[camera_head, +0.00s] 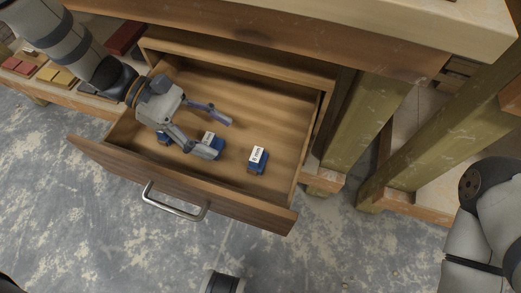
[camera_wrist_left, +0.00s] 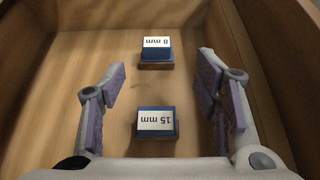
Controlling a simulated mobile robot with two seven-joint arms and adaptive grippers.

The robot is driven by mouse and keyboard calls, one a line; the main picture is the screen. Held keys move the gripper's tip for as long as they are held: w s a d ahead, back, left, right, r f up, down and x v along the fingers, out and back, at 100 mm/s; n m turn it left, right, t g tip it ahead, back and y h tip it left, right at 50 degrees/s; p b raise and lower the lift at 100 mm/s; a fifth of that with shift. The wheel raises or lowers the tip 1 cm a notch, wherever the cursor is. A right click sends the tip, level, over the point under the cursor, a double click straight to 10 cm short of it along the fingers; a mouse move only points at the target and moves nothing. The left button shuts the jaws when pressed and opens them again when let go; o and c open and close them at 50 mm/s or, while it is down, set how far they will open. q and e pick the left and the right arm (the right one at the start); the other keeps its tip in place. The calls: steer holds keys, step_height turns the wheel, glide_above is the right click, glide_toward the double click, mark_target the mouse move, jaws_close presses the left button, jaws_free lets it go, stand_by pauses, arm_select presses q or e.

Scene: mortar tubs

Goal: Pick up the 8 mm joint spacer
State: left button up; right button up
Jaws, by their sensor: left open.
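The 8 mm joint spacer (camera_wrist_left: 156,48) is a blue block with a white "8 mm" label, lying in the open drawer ahead of my left fingertips in the wrist view. In the head view it appears to be the rightmost blue block (camera_head: 257,160). A similar 15 mm spacer (camera_wrist_left: 155,122) lies nearer, below the gap between the fingers; in the head view it seems to be the block (camera_head: 210,141) beside the lower finger. My left gripper (camera_head: 221,136) is open and empty above the drawer floor. It also shows in the left wrist view (camera_wrist_left: 161,84). My right gripper is not visible.
The wooden drawer (camera_head: 180,187) is pulled out, with walls around the spacers. Another blue block (camera_head: 163,138) is partly hidden under my left gripper. The workbench top (camera_head: 330,25) overhangs behind. The drawer floor right of the 8 mm spacer is clear.

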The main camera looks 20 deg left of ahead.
mark_target(256, 154)
arm_select(q)
steer(key=x, duration=0.6)
steer(key=b+x, duration=0.1)
steer(key=x, duration=0.2)
steer(key=shift+w+d+r, duration=0.15)
steer(key=shift+w+r, duration=0.1)
steer(key=shift+r, duration=0.1)
steer(key=c, duration=1)
